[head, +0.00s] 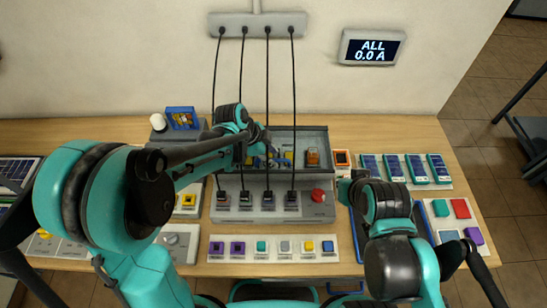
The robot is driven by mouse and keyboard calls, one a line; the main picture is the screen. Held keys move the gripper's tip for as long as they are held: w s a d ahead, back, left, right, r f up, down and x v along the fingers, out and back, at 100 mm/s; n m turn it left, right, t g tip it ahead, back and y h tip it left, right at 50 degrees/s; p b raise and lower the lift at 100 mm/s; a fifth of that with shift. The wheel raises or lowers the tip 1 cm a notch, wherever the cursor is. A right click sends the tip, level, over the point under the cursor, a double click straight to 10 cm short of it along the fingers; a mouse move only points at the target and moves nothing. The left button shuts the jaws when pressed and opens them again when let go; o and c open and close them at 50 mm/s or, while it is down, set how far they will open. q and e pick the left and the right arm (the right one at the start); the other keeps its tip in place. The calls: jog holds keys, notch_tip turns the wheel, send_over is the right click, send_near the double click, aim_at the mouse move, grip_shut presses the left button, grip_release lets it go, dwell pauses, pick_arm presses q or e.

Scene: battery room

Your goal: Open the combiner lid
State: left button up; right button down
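The combiner (262,214) is a grey box in the middle of the bench, with several black plugs and a red knob (318,195) on its front part. Its rear compartment (318,136) has a dark rim. Blue, yellow and orange parts show there; I cannot tell whether a clear lid covers them. My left gripper (252,152) is over the left side of this rear compartment, partly hidden by its own wrist. Its fingers are too small to read. My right gripper (350,186) is right of the combiner, pointing toward it, its fingers mostly hidden by the arm.
Black cables (267,105) hang from a wall strip (258,24) to the combiner's plugs. A wall display (372,47) reads "ALL 0.0 A". A strip of coloured blocks (273,256) lies in front. Blue modules (416,169) and a coloured-block tray (459,208) lie at right.

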pick_arm(q)
jog(key=shift+d+f, duration=0.2)
jog(key=shift+f, duration=0.35)
jog(key=shift+w, duration=0.1)
grip_shut()
jog(key=shift+r, duration=0.1)
